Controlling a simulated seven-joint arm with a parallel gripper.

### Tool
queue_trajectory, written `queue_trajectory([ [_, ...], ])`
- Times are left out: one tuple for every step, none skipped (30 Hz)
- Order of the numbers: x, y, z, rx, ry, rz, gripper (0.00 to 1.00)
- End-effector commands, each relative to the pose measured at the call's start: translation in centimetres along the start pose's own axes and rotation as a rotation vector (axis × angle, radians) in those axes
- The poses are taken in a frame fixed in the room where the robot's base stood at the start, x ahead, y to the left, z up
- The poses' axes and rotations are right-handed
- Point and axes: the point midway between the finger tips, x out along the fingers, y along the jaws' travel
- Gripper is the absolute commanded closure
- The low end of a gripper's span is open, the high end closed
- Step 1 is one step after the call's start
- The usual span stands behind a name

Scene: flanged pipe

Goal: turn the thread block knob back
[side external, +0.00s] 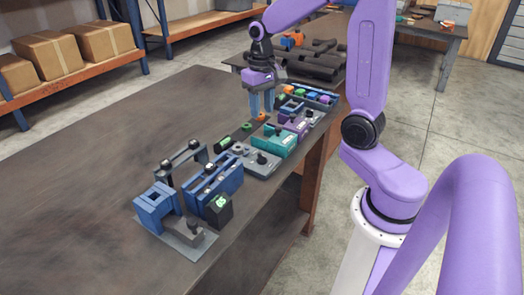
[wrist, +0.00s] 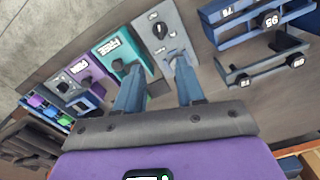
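Several blocks with black knobs stand in a row; I cannot tell from the labels which is the thread block. A grey block (side external: 254,168) with a black knob is also in the wrist view (wrist: 150,18). Beside it is a teal block (side external: 281,146) with a dark knob, lettered in white in the wrist view (wrist: 104,48). A purple block (side external: 298,124) follows, also in the wrist view (wrist: 84,68). My gripper (side external: 262,107) is open and points down above the row. In the wrist view its blue fingers (wrist: 157,68) are apart with no object held between them.
Blue numbered frames (side external: 222,185) stand toward the near end of the table, with a dark block bearing a green mark (side external: 219,209). A tray of small coloured parts (side external: 312,95) lies at the far end. The table's left side (side external: 90,190) is clear.

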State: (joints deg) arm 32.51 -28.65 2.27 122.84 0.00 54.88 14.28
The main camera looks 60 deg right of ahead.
Motion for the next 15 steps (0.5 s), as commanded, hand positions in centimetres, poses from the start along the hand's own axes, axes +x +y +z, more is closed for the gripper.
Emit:
queue_trajectory([
  [1.0, 0.1, 0.1, 0.000, -0.006, 0.002, 0.62],
  [1.5, 0.1, 0.2, 0.000, -0.008, 0.002, 0.62],
  [2.3, 0.0, 0.1, -0.001, -0.008, 0.002, 0.62],
  [2.9, 0.0, 0.2, -0.001, -0.008, 0.002, 0.62],
  [3.4, 0.0, 0.2, -0.001, -0.007, 0.002, 0.62],
  [4.2, 0.0, 0.2, -0.001, -0.007, 0.002, 0.62],
  [4.7, 0.0, 0.2, -0.001, -0.008, 0.002, 0.62],
  [5.3, 0.0, 0.2, -0.001, -0.008, 0.002, 0.62],
  [6.0, 0.0, 0.2, -0.002, -0.007, 0.002, 0.62],
  [6.6, 0.0, 0.2, -0.002, -0.008, 0.002, 0.62],
  [7.2, 0.1, 0.2, -0.002, -0.008, 0.002, 0.62],
  [7.8, 0.0, 0.2, -0.002, -0.007, 0.002, 0.62],
  [8.3, 0.0, 0.1, -0.002, -0.006, 0.002, 0.62],
  [8.8, 0.0, 0.1, -0.003, -0.006, 0.002, 0.62],
  [9.5, 0.0, 0.2, -0.003, -0.007, 0.002, 0.62],
])
